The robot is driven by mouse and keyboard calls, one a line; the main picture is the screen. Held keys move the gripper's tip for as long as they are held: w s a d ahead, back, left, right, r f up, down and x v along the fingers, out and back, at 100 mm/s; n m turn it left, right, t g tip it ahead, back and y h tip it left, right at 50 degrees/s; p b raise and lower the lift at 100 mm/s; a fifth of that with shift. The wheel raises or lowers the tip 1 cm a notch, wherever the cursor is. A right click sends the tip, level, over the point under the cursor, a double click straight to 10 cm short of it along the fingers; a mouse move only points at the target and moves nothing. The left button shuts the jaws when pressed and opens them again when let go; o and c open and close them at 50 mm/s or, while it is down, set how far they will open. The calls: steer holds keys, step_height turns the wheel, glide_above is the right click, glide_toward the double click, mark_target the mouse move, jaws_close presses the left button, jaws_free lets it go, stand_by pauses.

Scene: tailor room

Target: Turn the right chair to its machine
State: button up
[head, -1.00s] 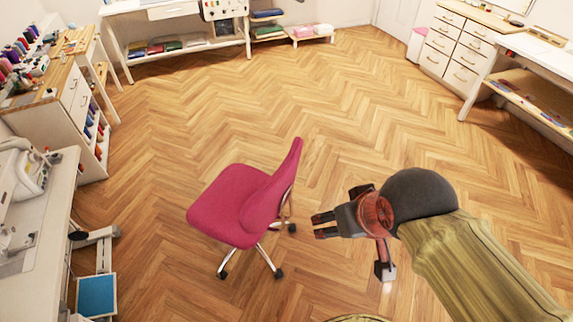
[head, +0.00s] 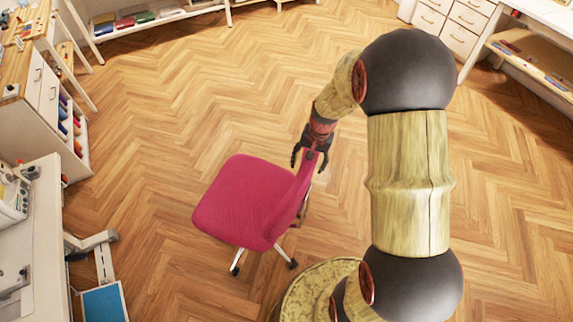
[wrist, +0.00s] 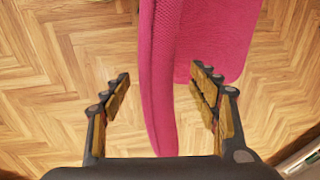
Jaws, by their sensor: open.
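A pink office chair (head: 240,203) with metal legs stands on the wood floor. Its seat extends left of its backrest (head: 297,200). My gripper (head: 311,160) is at the top of the backrest. In the wrist view the open gripper (wrist: 160,100) has one finger on each side of the backrest edge (wrist: 158,80); gaps show on both sides, so it is not clamped. A white sewing machine (head: 14,195) sits on the white table (head: 42,225) at the left. Part of the chair's base is hidden under the seat.
A shelf unit with thread spools (head: 68,125) stands behind that table. White drawers (head: 455,22) and a worktable (head: 530,55) are at the far right.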

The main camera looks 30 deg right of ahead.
steer(key=shift+w+f, duration=0.2)
steer(key=shift+f, duration=0.3)
steer(key=shift+w+f, duration=0.2)
steer(key=shift+f, duration=0.3)
step_height(320, 180, down, 7)
steer(key=b, duration=0.2)
steer(key=shift+w+a, duration=0.3)
steer(key=shift+f, duration=0.1)
steer(key=shift+c, duration=0.8)
jaws_close()
